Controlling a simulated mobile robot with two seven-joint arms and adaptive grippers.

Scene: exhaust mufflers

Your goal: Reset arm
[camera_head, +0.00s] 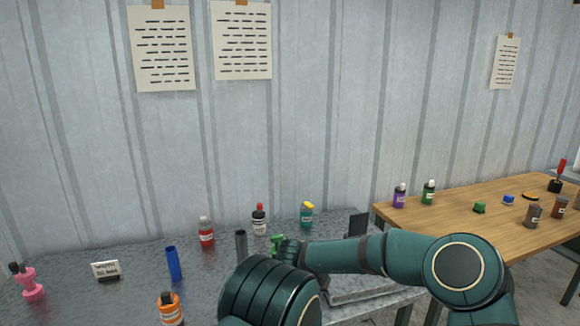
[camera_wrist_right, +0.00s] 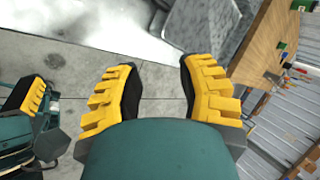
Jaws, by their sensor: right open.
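My right gripper (camera_wrist_right: 158,68) shows in the right wrist view. Its two yellow-ridged fingers are spread apart with nothing between them, above a grey floor. At the left edge of that view is part of another gripper with a yellow-ridged finger, which looks like my left gripper (camera_wrist_right: 33,96); its opening cannot be made out. In the head view a teal arm of mine (camera_head: 350,254) crosses the lower right, bent, in front of the grey table. No gripper fingers can be made out there.
The grey table (camera_head: 135,295) holds a red bottle (camera_head: 207,233), a blue tube (camera_head: 173,264), an orange bottle (camera_head: 170,311), a pink item (camera_head: 32,284) and a teal bottle (camera_head: 307,215). A wooden table (camera_head: 470,215) with several small items stands at right. The wall is behind.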

